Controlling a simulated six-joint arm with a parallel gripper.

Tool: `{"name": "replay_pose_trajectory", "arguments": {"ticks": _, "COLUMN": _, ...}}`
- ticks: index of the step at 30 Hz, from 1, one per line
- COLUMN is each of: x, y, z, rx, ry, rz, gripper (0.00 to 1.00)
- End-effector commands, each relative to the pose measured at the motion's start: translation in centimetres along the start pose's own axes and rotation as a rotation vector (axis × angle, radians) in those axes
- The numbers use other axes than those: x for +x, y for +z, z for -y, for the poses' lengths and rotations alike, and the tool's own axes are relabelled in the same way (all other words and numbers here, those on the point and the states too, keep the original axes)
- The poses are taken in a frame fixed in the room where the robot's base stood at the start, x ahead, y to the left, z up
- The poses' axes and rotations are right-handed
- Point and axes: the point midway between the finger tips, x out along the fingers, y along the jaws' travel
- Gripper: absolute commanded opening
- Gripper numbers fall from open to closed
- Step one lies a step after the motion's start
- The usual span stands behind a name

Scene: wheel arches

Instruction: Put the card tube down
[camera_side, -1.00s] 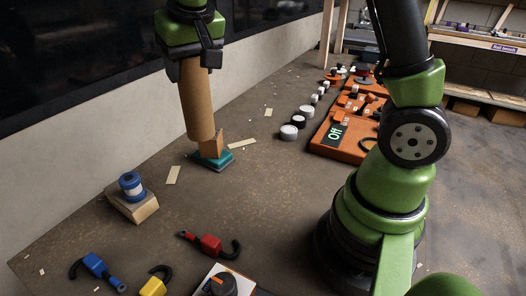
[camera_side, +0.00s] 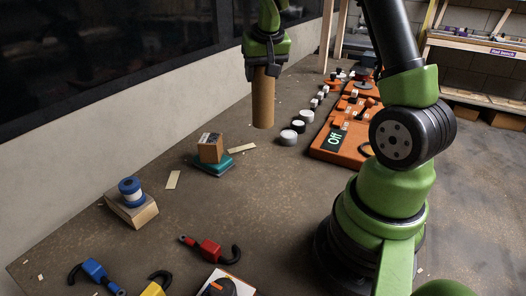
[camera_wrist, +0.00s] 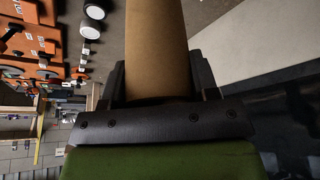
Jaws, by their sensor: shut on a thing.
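The card tube (camera_side: 263,98) is a plain brown cylinder, held upright in my gripper (camera_side: 265,70). My gripper is shut on its upper end. The tube's lower end appears to hang above the bench, though the exact gap is hard to tell. In the wrist view the tube (camera_wrist: 157,45) runs up from between the fingers (camera_wrist: 158,88) to the top edge of the picture.
A brown box (camera_side: 210,149) stands on a teal base (camera_side: 212,163), left of the tube. White and black round pieces (camera_side: 289,137) and an orange panel (camera_side: 335,150) marked "Off" lie to the right. A blue spool (camera_side: 131,190) rests on a wooden block (camera_side: 132,210). Bench is bare below the tube.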

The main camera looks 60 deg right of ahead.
Motion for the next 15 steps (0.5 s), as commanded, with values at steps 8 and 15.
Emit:
{"name": "replay_pose_trajectory", "arguments": {"ticks": 8, "x": 4.7, "y": 2.1, "z": 0.0, "rx": -0.002, "ry": 0.001, "rz": 0.007, "gripper": 0.2}}
{"name": "replay_pose_trajectory", "arguments": {"ticks": 15, "x": 7.3, "y": 3.1, "z": 0.0, "rx": -0.002, "ry": 0.0, "rz": 0.005, "gripper": 0.2}}
